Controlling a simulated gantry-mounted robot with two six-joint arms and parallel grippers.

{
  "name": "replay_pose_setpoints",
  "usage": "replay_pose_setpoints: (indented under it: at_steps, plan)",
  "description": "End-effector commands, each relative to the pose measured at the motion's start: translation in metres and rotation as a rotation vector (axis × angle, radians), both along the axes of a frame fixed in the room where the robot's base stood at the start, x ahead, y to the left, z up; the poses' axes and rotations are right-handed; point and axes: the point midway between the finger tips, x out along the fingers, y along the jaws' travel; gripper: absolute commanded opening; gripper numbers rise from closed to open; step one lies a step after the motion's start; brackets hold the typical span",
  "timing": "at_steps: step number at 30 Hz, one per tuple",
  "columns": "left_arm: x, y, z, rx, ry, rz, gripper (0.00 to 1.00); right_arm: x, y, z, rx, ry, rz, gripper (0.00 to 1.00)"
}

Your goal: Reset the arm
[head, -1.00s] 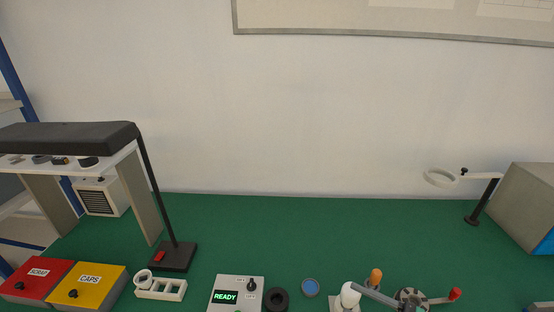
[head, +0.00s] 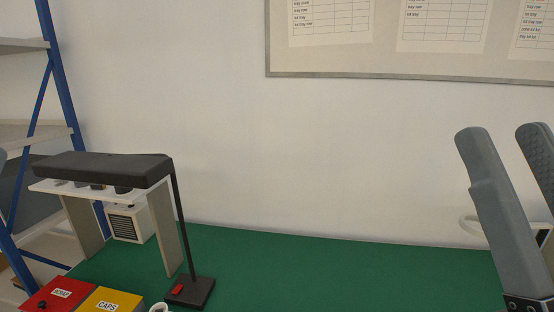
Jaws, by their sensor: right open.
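My right gripper (head: 503,142) stands raised at the right edge of the head view, its two grey fingers pointing up and spread apart. It is open, and nothing shows between the fingers. It stands in front of the wall and partly hides a white ring-shaped lamp head behind it. My left gripper cannot be made out; only a small grey shape shows at the far left edge.
A black lamp (head: 103,170) stands on the green table (head: 300,270) at the left, over a white shelf stand. A red SCRAP box (head: 52,298) and a yellow CAPS box (head: 112,298) sit at the front left. The middle of the table is clear.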

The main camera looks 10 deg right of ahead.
Motion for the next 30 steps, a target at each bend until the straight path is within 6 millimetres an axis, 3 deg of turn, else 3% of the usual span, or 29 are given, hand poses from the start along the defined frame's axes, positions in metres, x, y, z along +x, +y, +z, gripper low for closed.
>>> replay_pose_setpoints:
  at_steps: [1,3,8,21,25,30]
  plan:
    - [0.000,0.000,0.010,0.000,0.002,0.000,0.50,0.005,-0.001,0.006,0.060,0.033,0.063,0.54]
    - [0.000,0.000,0.051,0.000,0.001,0.000,0.50,0.005,-0.001,0.048,0.050,0.027,0.050,0.54]
    - [0.000,0.000,0.114,0.000,-0.001,0.000,0.50,0.005,-0.001,0.110,0.050,0.027,0.047,0.54]
    - [0.000,0.000,0.329,0.000,0.000,0.000,0.50,0.006,-0.002,0.325,0.048,0.027,0.043,0.54]
    - [0.000,0.000,0.369,0.000,0.000,0.000,0.50,0.006,-0.002,0.365,0.048,0.028,0.043,0.54]
    - [0.000,0.000,0.383,0.000,0.000,0.000,0.50,0.006,-0.002,0.379,0.048,0.028,0.043,0.54]
